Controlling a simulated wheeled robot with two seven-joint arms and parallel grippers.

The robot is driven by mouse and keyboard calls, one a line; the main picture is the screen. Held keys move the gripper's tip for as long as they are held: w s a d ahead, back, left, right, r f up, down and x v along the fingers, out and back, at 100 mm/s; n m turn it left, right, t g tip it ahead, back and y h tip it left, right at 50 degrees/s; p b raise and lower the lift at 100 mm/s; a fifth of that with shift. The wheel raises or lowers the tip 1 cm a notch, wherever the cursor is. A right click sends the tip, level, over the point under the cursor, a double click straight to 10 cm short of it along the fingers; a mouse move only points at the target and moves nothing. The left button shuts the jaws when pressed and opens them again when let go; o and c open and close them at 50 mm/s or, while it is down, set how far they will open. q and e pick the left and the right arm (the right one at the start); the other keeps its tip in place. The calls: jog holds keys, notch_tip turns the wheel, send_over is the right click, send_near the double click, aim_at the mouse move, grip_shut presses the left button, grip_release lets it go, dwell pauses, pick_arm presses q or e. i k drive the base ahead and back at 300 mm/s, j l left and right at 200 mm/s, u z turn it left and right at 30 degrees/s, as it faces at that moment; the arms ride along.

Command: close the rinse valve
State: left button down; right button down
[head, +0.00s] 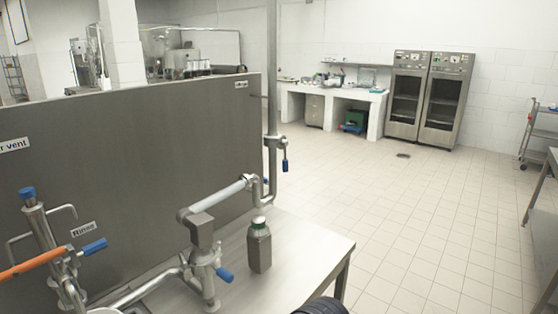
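The label "Rinse" (83,229) is on the steel panel at the left. Just below it is a valve with a blue lever handle (95,246) that points right and slightly up. I take this to be the rinse valve; its body is partly hidden among the pipes, and I cannot tell from the handle whether it is open or closed. An orange handle (32,264) reaches in from the left edge to the same pipework. Neither of my grippers shows in the head view.
Left pipework has a blue-capped upright (28,194). Other blue handles are on the middle fitting (225,275) and the vertical pipe (285,165). A green-capped steel bottle (259,245) stands on the steel table (305,262). A dark rounded part shows at the bottom edge.

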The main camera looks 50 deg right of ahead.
aim_at(284, 143)
jog(key=l+z, duration=0.1)
jog(key=z, duration=1.65)
jog(key=i+l+z, duration=0.2)
jog(key=i+l, duration=0.15)
jog(key=i, duration=0.15)
jog(key=i+l+z, duration=0.25)
jog(key=i, duration=0.25)
jog(key=i+l+z, duration=0.2)
jog(key=i, duration=0.35)
jog(key=j, duration=0.05)
